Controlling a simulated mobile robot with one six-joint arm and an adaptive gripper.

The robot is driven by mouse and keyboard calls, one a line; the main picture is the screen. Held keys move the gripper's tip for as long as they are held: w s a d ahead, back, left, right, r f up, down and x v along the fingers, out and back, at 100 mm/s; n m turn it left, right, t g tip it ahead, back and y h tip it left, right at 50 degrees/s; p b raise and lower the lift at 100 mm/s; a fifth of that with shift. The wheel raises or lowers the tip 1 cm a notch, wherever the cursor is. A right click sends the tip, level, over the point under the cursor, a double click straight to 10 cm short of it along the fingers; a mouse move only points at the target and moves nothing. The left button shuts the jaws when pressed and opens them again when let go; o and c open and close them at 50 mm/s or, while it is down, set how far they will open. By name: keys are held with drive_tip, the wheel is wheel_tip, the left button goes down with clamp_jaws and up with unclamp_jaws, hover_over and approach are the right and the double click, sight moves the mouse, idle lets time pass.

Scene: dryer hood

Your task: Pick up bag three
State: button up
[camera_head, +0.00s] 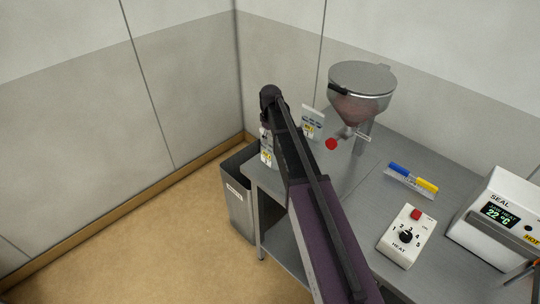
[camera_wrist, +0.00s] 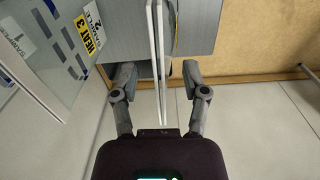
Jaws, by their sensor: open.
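My gripper (camera_wrist: 159,82) is open in the wrist view, with one finger on each side of a thin, pale bag (camera_wrist: 158,50) seen edge-on. Neither finger visibly touches it. Its label is not readable from this angle, so I cannot tell whether it is bag three. Another clear bag (camera_wrist: 48,50) stands to its left, with a yellow "HEAT 3" label and a white label that seems to read "SAMPLE 2". In the head view one bag (camera_head: 313,122) stands right of my arm and another (camera_head: 267,151) shows at its left, partly hidden. My fingers are hidden there.
A steel hopper (camera_head: 360,88) with a red knob stands at the back of the steel table (camera_head: 352,205). A blue-and-yellow-handled tool (camera_head: 412,179), a heat control box (camera_head: 405,236) and a sealer (camera_head: 500,225) lie to the right. A grey bin (camera_head: 238,195) stands beside the table's left end.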

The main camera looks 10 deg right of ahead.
idle(0.3)
clamp_jaws()
drive_tip(key=shift+r, duration=0.1)
wheel_tip(320, 180, up, 3)
drive_tip(key=p, duration=0.3)
drive_tip(key=shift+r, duration=0.2)
drive_tip(key=s+d+r+p, duration=0.1)
drive_tip(key=s+p, duration=0.1)
drive_tip(key=s, duration=1.4)
drive_tip(key=shift+r, duration=0.2)
drive_tip(key=shift+d, duration=0.1)
